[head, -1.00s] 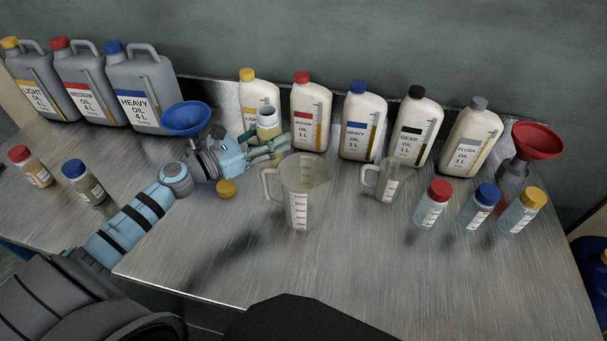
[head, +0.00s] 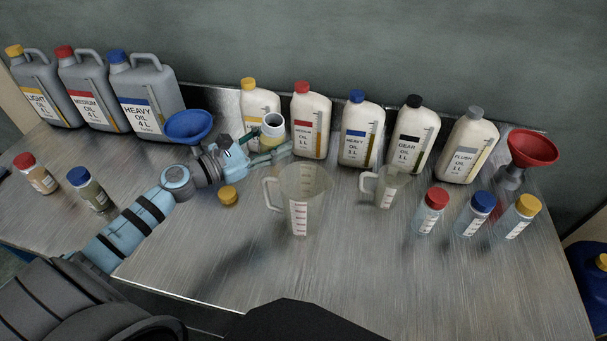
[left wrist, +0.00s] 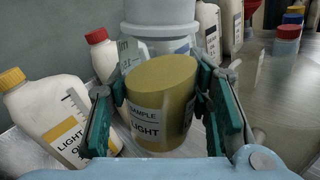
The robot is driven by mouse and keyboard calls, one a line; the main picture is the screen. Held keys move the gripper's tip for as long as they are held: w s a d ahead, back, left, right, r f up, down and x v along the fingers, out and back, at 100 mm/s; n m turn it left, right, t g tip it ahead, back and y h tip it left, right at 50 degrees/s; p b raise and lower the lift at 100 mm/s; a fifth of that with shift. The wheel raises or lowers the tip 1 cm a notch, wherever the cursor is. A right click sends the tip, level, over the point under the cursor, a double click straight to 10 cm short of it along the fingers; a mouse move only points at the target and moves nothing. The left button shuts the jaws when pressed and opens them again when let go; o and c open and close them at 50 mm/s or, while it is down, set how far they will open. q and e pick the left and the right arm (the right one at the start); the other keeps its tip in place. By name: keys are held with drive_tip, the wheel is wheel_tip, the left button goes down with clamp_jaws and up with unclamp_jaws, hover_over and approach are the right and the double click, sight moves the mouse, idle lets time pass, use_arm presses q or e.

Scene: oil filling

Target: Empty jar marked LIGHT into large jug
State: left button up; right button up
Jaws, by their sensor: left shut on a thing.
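The jar marked LIGHT (left wrist: 160,105) is held by my left gripper (head: 268,148). The left wrist view shows its label, olive-yellow oil inside and a pale neck. In the head view the jar (head: 272,128) shows an open, uncapped mouth, and the gripper hides its lower part. The green-padded fingers (left wrist: 160,110) are shut on its sides. The large clear jug (head: 301,205) stands upright on the table, in front and to the right of the jar. It looks empty, handle to the left. A yellow cap (head: 228,197) lies on the table. My right gripper is not in view.
Several white oil bottles (head: 360,130) stand along the back. A small jug (head: 384,190) is right of the large one. Capped jars (head: 474,217) and a red funnel (head: 533,147) are at right; a blue funnel (head: 190,126) is behind my left arm. The front table is clear.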

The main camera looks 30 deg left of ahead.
sight(267, 142)
use_arm(q)
drive_tip(key=shift+s+d+r+m+p, duration=0.1)
drive_tip(key=shift+d+r+m+p, duration=0.2)
drive_tip(key=shift+m+p, duration=0.35)
drive_tip(key=shift+s+d+r+m+p, duration=0.1)
drive_tip(key=shift+d+r+m+p, duration=0.1)
drive_tip(key=shift+r+m+p, duration=0.45)
drive_tip(key=shift+s+d+r+m+p, duration=0.15)
drive_tip(key=shift+d+m+p, duration=0.2)
drive_tip(key=shift+m, duration=0.55)
drive_tip(key=shift+f+m, duration=0.3)
drive_tip(key=shift+m, duration=0.1)
drive_tip(key=shift+a+m, duration=0.15)
drive_tip(key=shift+m, duration=0.15)
drive_tip(key=shift+w+a+f+m+y+b, duration=0.15)
drive_tip(key=shift+f+m+y+b, duration=0.2)
drive_tip(key=shift+m, duration=0.35)
drive_tip(key=shift+a+f+m+y+b, duration=0.15)
drive_tip(key=shift+m+b, duration=0.3)
drive_tip(key=shift+m, duration=0.25)
drive_tip(key=shift+a+f+m, duration=0.1)
drive_tip(key=shift+f+m, duration=0.15)
drive_tip(key=shift+m, duration=0.85)
drive_tip(key=shift+s+d+r+m+p, duration=0.1)
drive_tip(key=shift+d+r+m+p, duration=0.3)
drive_tip(key=shift+r+p, duration=0.45)
drive_tip(key=shift+s+d+r+m+p, duration=0.1)
drive_tip(key=shift+d+r+m+p, duration=0.35)
drive_tip(key=shift+p, duration=0.6)
drive_tip(key=shift+a, duration=0.15)
